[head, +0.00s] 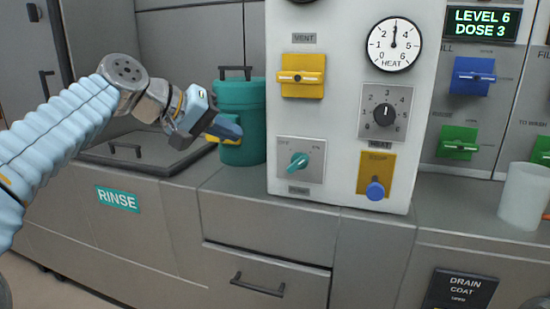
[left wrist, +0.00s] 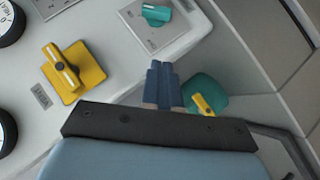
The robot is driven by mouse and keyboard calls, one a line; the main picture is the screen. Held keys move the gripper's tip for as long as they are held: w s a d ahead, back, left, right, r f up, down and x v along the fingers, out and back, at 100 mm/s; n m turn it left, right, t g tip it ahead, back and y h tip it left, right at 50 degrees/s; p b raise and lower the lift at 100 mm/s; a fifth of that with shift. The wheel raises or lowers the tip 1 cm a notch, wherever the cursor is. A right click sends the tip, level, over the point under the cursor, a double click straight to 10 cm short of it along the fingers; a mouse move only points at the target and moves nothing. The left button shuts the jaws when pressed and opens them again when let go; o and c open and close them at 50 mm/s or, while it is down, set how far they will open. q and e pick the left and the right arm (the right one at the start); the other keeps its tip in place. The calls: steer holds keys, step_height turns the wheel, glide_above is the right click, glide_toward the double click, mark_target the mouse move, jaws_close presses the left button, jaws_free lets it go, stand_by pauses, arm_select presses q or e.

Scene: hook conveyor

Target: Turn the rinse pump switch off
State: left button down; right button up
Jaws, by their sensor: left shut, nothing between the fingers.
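The teal rotary switch (head: 299,162) sits on a pale square plate low on the left of the white control panel, with a small label below it that I read as pump. Its handle is tilted, its upper end to the right; the small position marks are too blurred to read surely. It also shows at the top of the left wrist view (left wrist: 156,14). My left gripper (head: 232,131) is shut and empty, left of the panel and apart from the switch, in front of the teal canister. Its blue fingers also show in the left wrist view (left wrist: 162,75). My right gripper is not in view.
The teal canister (head: 240,95) stands on the counter left of the panel. A yellow vent valve (head: 302,77), a black heat dial (head: 384,115) and a blue knob (head: 375,191) are on the panel. A white cup (head: 523,195) stands at right. A rinse sign (head: 118,199) marks the left cabinet.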

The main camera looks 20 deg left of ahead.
mark_target(291, 165)
arm_select(q)
steer(key=x, duration=0.4)
steer(key=s+x, duration=0.1)
steer(key=x, duration=0.3)
steer(key=d+f+x, duration=0.1)
steer(key=x, duration=0.3)
steer(key=shift+s+d+f, duration=0.15)
steer(key=shift+s, duration=0.1)
steer(key=shift+d+f, duration=0.3)
